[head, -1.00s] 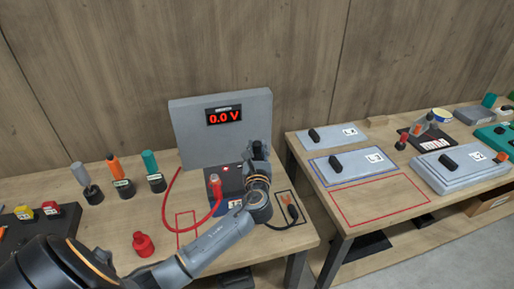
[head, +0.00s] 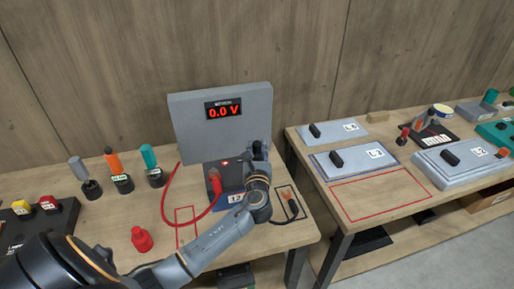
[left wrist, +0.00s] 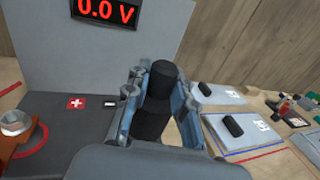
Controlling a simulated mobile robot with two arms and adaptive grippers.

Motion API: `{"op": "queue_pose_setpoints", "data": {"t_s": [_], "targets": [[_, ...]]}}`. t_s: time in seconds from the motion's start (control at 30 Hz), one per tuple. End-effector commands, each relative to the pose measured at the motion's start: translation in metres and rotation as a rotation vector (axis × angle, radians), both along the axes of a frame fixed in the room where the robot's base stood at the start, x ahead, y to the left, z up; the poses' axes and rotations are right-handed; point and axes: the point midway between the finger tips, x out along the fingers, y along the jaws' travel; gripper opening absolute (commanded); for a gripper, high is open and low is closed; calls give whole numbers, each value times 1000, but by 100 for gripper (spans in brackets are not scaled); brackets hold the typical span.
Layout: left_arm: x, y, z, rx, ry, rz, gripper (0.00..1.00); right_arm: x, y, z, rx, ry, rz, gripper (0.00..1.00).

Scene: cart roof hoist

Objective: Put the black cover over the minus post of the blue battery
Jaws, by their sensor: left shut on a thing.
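The battery (head: 222,166) stands in front of the grey meter panel, with a dark top and a bluish front label. In the left wrist view its dark top (left wrist: 55,108) shows a plus mark and a minus mark. The bare metal plus post (left wrist: 15,122) is at the left edge. My left gripper (left wrist: 158,98) is shut on the black cover (left wrist: 163,76), upright at the battery's minus side. It hides the minus post, so I cannot tell whether the cover is seated. In the head view this gripper (head: 258,155) is at the battery's right. My right gripper is not in view.
The panel display (head: 223,109) reads 0.0 V. A red cable (head: 182,212) curves left of the battery; a black cable (head: 290,218) lies right. A red cover (head: 141,239) stands at the front. Handled tools stand at the left. The right table has a clear red outline (head: 380,194).

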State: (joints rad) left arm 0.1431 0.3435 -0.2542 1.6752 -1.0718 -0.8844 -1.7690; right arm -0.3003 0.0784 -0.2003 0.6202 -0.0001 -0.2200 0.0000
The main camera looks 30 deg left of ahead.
Motion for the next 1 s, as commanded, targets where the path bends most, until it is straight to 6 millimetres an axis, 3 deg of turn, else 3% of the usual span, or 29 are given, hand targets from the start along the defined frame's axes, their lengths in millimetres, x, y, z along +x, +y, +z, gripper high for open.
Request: {"op": "queue_pose_setpoints", "data": {"t_s": [0.97, 1.0], "targets": [[0, 0, -25, 0, 0, -1, 0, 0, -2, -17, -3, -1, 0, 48], [0, 0, -24, -1, 1, -1, 32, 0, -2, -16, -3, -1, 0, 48]]}}
